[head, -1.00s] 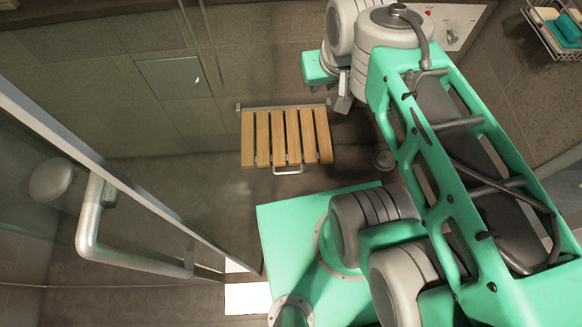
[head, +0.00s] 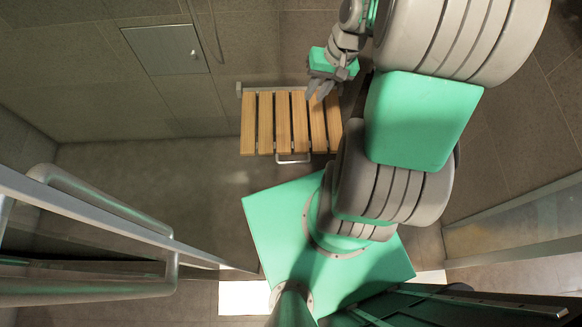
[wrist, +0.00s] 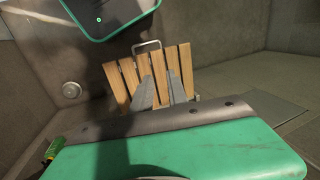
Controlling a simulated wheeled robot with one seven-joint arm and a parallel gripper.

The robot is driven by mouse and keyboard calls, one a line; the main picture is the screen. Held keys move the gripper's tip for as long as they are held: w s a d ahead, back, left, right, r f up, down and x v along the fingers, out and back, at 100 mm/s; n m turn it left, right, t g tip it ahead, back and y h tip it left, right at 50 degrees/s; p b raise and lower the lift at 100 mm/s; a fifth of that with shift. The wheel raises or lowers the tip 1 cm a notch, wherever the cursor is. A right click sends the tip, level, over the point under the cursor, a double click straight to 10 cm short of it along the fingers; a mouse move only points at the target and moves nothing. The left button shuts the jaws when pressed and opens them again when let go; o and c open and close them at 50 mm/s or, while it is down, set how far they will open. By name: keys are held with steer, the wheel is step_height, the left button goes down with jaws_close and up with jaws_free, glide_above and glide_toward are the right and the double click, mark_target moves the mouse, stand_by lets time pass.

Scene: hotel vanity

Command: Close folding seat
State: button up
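The folding seat (head: 283,125) has several light wood slats and is mounted on the tiled shower wall. It is folded down, with its slats facing up. A thin metal loop handle (head: 293,160) sticks out from its front edge. My gripper (head: 318,90) is at the seat's back right, near the wall, with its fingers pointing at the slats. In the wrist view the seat (wrist: 130,78) lies beyond my two fingers (wrist: 160,82), which are apart with nothing between them. Whether the fingertips touch the slats I cannot tell. The loop handle (wrist: 147,44) shows at the seat's far side there.
A glass door edge with a metal bar handle (head: 100,205) stands at the left. A square panel (head: 166,50) is set in the wall. Another glass panel (head: 515,220) is at the right. The shower floor left of the seat is clear.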

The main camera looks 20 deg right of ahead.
steer(key=s+d+f+m+y+b, duration=0.15)
steer(key=f+b, duration=0.25)
steer(key=f, duration=0.6)
steer(key=s+d+f+m+y+b, duration=0.1)
steer(key=d+f+m+y+b, duration=0.15)
steer(key=f, duration=0.65)
steer(key=m+t+y+b, duration=0.55)
steer(key=t+b, duration=0.25)
steer(key=b, duration=0.6)
glide_toward(295, 162)
steer(key=w+a+f, duration=0.1)
steer(key=a, duration=0.1)
steer(key=shift+m, duration=0.45)
steer(key=b+x, duration=0.1)
steer(key=x, duration=0.7)
steer(key=shift+r, duration=0.1)
steer(key=shift+d, duration=0.1)
steer(key=c, duration=0.4)
jaws_close()
steer(key=shift+r+t, duration=0.15)
steer(key=shift+t, duration=0.15)
